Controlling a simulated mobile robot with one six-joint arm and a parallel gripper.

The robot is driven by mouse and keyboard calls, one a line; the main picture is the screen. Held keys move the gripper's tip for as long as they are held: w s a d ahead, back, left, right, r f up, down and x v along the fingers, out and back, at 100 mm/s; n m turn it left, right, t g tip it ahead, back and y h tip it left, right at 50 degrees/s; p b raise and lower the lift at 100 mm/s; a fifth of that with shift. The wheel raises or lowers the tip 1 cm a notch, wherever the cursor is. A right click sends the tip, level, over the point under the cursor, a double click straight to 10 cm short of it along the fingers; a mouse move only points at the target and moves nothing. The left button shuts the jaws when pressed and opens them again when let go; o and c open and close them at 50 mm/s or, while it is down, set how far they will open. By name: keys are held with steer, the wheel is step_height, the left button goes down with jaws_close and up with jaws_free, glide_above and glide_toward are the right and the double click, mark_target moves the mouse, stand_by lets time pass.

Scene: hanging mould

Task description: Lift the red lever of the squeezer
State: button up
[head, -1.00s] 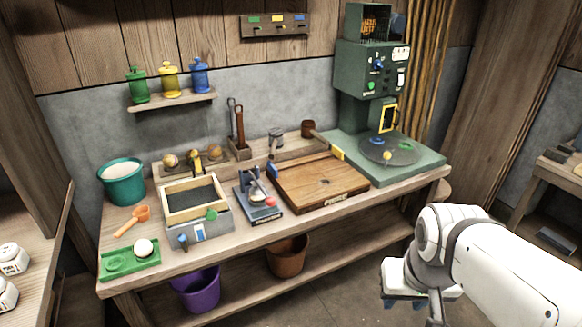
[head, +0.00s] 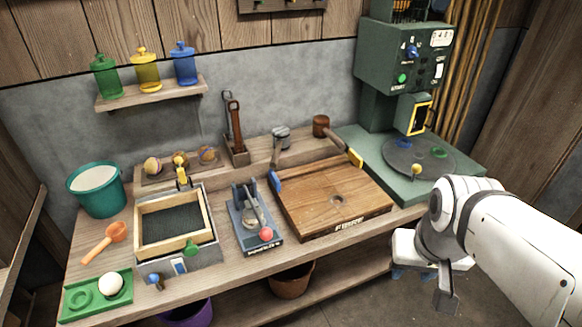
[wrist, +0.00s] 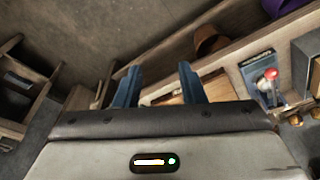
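The squeezer (head: 243,229) is a small blue-grey device on the workbench, between the framed sieve box and the wooden board. Its lever ends in a red ball (head: 266,234) that hangs low at the front edge of the squeezer. In the wrist view the squeezer (wrist: 256,87) is at the right, with the red ball (wrist: 271,73) on it. My gripper (wrist: 157,84) shows two blue fingers spread apart with nothing between them. In the head view my gripper (head: 412,273) is at the right, in front of the bench and well apart from the squeezer.
The wooden board (head: 335,195) lies right of the squeezer and the sieve box (head: 177,222) left of it. A green machine (head: 400,90) stands at the back right. A green tray (head: 97,296) with a white ball is front left. Free floor lies before the bench.

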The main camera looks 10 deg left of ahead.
steer(key=shift+o, duration=0.4)
steer(key=shift+s+a, duration=0.1)
steer(key=o, duration=0.3)
steer(key=w+a+f+t+b, duration=0.1)
steer(key=w+f+b, duration=0.2)
steer(key=w+a+f+n+t+b, duration=0.1)
steer(key=w+f+b, duration=0.2)
steer(key=b, duration=0.1)
steer(key=w+a+f+n+t+b, duration=0.1)
steer(key=w+a+f+t+b, duration=0.1)
steer(key=w+f+b, duration=0.1)
steer(key=shift+f, duration=0.2)
steer(key=n+t+y+b, duration=0.6)
steer(key=n+y+b, duration=0.5)
steer(key=b, duration=1.1)
glide_toward(263, 228)
steer(key=w+a+f+m+y, duration=0.2)
steer(key=w+f, duration=0.1)
steer(key=shift+t+h, duration=0.3)
steer(key=shift+h, duration=0.1)
steer(key=x, duration=0.4)
steer(key=b+x, duration=0.1)
steer(key=x, duration=0.2)
steer(key=shift+r, duration=0.25)
steer(key=shift+c, duration=0.2)
